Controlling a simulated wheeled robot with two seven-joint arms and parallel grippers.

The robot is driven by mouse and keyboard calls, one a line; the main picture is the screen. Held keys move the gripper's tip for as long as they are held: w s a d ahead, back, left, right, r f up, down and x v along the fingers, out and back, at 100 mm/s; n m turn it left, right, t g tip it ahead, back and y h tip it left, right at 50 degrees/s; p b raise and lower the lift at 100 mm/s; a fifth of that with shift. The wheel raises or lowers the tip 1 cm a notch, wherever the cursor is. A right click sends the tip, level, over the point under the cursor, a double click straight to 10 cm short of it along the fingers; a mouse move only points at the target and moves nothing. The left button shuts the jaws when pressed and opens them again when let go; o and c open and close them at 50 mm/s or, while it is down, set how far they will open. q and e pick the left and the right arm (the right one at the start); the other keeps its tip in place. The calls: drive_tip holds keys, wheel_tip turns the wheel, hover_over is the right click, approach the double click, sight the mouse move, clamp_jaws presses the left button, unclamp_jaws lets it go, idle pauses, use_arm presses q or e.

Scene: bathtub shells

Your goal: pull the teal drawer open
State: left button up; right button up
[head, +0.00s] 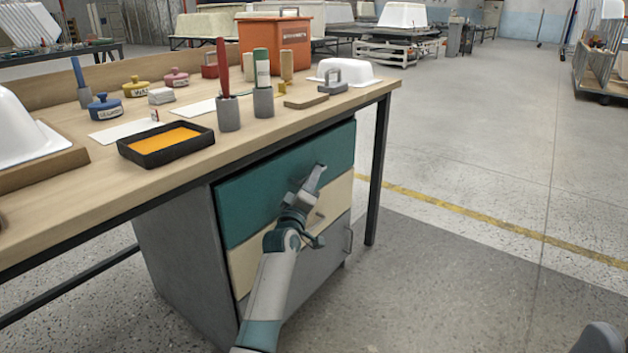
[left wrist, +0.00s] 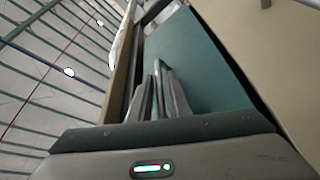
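The teal drawer (head: 285,180) is the top one of a grey cabinet under the workbench. Its front looks flush with the cream drawer below. My left gripper (head: 314,180) is at the teal front, over its handle, which it largely hides in the head view. In the left wrist view the teal front (left wrist: 200,60) fills the right of centre. There the fingers of my left gripper (left wrist: 159,85) are close together, with a narrow bar, apparently the handle, between them.
The wooden workbench (head: 110,185) overhangs the cabinet, with a dark leg (head: 378,165) to its right. A black tray (head: 165,145), pots and an orange bin (head: 275,40) stand on top. The cream drawer (head: 335,200) is just below. The floor to the right is clear.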

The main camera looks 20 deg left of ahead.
use_arm(q)
drive_tip(key=shift+w+r, duration=0.15)
drive_tip(key=shift+w, duration=0.4)
clamp_jaws()
